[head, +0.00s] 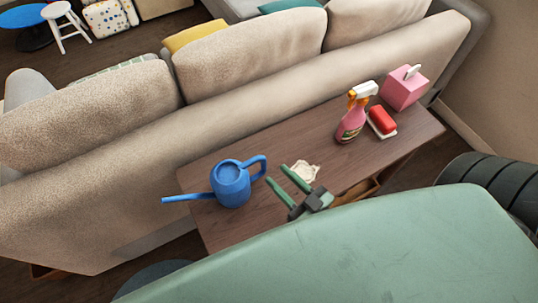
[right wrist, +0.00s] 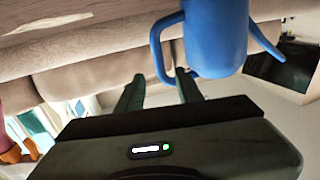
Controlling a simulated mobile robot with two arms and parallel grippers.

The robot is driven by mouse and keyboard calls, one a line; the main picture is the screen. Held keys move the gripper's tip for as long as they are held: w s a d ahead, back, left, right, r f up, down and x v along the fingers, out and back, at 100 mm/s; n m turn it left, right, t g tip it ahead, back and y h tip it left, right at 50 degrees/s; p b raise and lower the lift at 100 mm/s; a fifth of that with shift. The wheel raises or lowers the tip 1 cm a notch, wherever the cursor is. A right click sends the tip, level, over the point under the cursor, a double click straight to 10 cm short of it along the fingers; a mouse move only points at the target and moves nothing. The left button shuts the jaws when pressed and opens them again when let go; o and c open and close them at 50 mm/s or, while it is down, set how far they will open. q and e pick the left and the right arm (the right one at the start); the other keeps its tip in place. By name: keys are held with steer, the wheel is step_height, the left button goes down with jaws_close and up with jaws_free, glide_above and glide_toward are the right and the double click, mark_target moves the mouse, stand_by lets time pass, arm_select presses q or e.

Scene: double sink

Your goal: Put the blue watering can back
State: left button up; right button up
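The blue watering can (head: 232,184) stands upright on the dark wooden table, with its spout to the left and its loop handle toward my right gripper. My right gripper (head: 277,175) is open and empty, its two green fingers pointing at the handle from the right. In the right wrist view, the can (right wrist: 215,38) appears upside down. Its handle lines up with the gap between the open fingers (right wrist: 160,78); I cannot tell whether it is between them or just beyond. My left gripper is not in view.
The table (head: 340,168) also holds a cream-coloured flat item (head: 306,171), a pink spray bottle (head: 352,120), a red block on a white dish (head: 381,122) and a pink tissue box (head: 404,88). A beige sofa (head: 250,52) stands along the table's far side.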

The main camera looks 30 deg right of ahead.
steer(key=v, duration=0.5)
steer(key=shift+s+p, duration=0.2)
steer(key=shift+p, duration=0.1)
steer(key=shift+s, duration=0.1)
